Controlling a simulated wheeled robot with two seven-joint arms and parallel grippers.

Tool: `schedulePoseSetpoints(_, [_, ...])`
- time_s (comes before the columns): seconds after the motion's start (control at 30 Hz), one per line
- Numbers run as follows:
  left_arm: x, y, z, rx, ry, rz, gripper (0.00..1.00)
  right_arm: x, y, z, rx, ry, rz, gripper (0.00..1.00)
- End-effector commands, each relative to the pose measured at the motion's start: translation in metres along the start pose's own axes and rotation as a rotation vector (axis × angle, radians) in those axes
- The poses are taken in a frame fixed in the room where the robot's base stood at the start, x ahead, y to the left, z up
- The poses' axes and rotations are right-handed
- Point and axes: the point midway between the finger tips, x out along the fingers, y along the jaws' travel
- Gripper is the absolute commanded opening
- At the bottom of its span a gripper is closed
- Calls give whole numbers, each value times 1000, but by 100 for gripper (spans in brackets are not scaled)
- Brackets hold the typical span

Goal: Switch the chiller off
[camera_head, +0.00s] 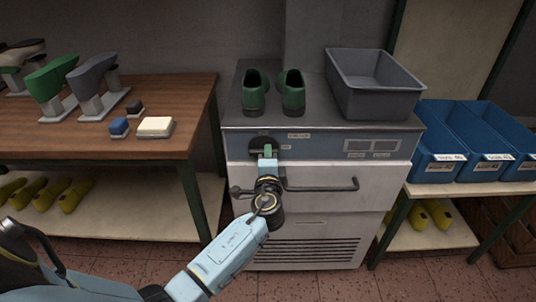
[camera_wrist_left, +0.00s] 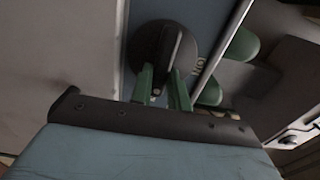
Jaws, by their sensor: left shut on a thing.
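The chiller (camera_head: 325,222) is a grey-white cabinet with a darker top band, a bar handle (camera_head: 322,186) and a vented lower front. Its dark round switch knob (camera_head: 256,143) is at the left of the top band, partly hidden by my gripper. In the left wrist view the knob (camera_wrist_left: 160,42) shows a raised grip bar, with small lettering beside it. My left gripper (camera_head: 268,151) is at the knob, and its green fingers (camera_wrist_left: 171,72) are shut on the raised bar. My right gripper is out of view.
A pair of green shoes (camera_head: 254,92) and a grey bin (camera_head: 372,85) stand on the chiller. A wooden bench (camera_head: 60,150) with shoe lasts is on the left. Blue bins (camera_head: 445,140) stand on the right. The bar handle juts out beside my left wrist.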

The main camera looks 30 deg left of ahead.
Motion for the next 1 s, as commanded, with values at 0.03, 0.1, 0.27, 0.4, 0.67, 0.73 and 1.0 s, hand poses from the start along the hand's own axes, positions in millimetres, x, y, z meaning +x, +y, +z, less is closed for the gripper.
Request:
schedulePoseSetpoints(0.03, [0, 0, 0, 11, 0, 1, 0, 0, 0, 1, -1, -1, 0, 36])
schedulePoseSetpoints(0.1, [0, 1, 0, 24, 0, 1, 0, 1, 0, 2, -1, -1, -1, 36])
schedulePoseSetpoints(0.27, [0, 1, 0, 39, 0, 1, 0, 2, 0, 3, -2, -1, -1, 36])
schedulePoseSetpoints(0.4, [0, 1, 0, 41, 0, 1, 0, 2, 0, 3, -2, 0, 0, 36])
schedulePoseSetpoints(0.67, [0, 1, 0, 40, 0, 1, 25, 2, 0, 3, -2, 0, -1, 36])
schedulePoseSetpoints(0.73, [0, 1, 0, 39, 0, 1, 34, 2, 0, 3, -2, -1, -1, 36])
schedulePoseSetpoints(1.0, [0, 1, 0, 37, 0, 0, 39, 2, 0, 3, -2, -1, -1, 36])
